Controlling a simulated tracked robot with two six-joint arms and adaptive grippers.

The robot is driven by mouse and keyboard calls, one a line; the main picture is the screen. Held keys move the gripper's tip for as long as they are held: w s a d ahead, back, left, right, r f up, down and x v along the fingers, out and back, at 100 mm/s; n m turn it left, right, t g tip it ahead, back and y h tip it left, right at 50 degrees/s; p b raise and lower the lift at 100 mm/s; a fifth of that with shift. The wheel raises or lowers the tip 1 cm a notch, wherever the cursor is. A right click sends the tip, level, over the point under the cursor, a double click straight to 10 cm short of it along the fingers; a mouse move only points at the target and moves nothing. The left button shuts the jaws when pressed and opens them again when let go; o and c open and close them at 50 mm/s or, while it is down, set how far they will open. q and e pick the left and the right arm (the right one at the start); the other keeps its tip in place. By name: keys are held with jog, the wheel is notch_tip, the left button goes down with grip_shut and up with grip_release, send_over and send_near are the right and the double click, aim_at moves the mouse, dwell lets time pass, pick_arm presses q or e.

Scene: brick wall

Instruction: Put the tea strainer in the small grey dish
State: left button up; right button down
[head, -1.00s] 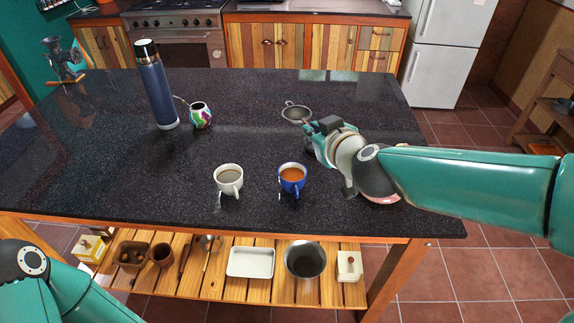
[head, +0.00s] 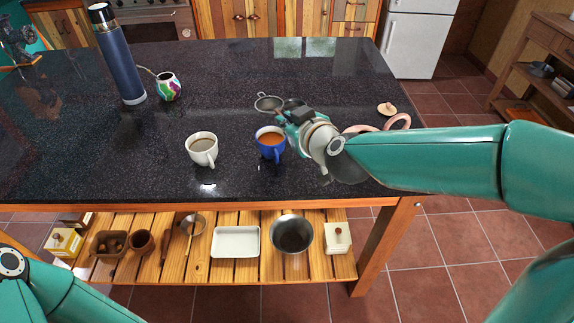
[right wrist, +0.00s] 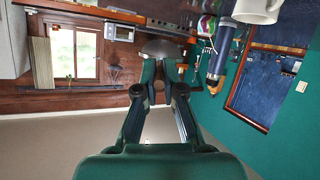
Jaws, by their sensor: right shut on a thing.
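The tea strainer (head: 268,102), a small dark metal bowl with a rim loop, shows above the blue cup in the head view. My right gripper (head: 287,116) is shut on its near right side. In the right wrist view the strainer (right wrist: 160,48) sits just beyond the closed fingertips (right wrist: 158,78). A dark rounded shape (head: 293,104) shows right behind the gripper; I cannot tell whether it is the small grey dish. My left arm shows at the bottom left, its gripper out of view.
A blue cup (head: 270,142) and a white cup (head: 202,150) stand close in front of the gripper. A blue flask (head: 118,60) and a patterned gourd (head: 167,87) stand left. A pinkish curved thing (head: 398,121) is partly behind my right arm. The middle back of the counter (head: 220,75) is clear.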

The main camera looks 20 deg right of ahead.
jog(key=shift+f+b, duration=1.4)
jog(key=shift+f, duration=3.2)
pick_arm(q)
notch_tip(320, 180, down, 4)
jog(key=shift+r, duration=0.1)
pick_arm(e)
jog(key=c, duration=1.3)
grip_release()
